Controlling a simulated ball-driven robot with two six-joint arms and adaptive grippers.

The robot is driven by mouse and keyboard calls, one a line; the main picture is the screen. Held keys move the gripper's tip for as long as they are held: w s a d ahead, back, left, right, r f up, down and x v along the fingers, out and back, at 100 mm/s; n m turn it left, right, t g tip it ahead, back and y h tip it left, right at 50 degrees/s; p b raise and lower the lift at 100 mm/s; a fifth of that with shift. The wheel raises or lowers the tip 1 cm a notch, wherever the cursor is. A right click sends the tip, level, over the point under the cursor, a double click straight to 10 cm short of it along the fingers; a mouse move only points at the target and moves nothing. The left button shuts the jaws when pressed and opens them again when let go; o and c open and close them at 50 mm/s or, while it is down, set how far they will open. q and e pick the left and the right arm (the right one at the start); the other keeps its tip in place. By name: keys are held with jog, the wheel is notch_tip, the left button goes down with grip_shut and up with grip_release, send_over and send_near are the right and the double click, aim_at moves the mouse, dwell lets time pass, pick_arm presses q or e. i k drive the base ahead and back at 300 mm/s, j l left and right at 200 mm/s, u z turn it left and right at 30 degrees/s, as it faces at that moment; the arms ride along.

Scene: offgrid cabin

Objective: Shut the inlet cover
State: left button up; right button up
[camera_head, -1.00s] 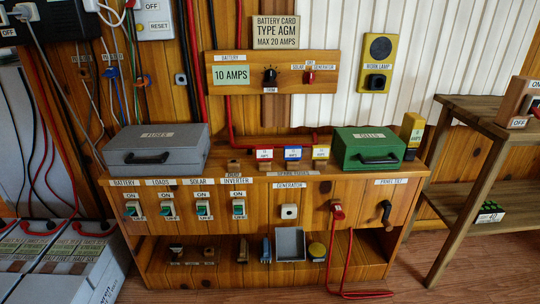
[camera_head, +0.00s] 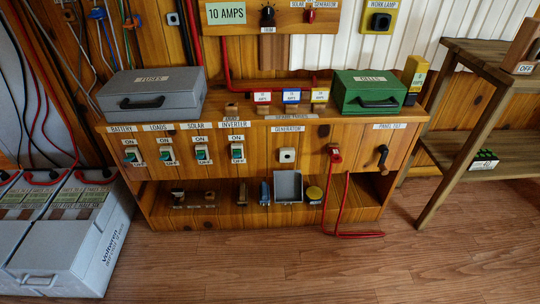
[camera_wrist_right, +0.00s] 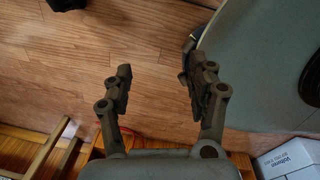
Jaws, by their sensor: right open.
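My right gripper (camera_wrist_right: 157,75) shows in the right wrist view, open and empty above the wooden floor. My left gripper is in neither view.
A grey case (camera_head: 152,103) and a green case (camera_head: 370,97) stand on the bench top. The red cable (camera_head: 345,235) hangs down to the floor at the front. Batteries (camera_head: 65,245) stand at the left, a wooden shelf (camera_head: 480,120) at the right.

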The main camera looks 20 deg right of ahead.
aim_at(288, 184)
jog(key=i+l, duration=0.6)
jog(key=i+l+u, duration=0.15)
jog(key=i+l, duration=0.45)
jog(key=l, duration=0.15)
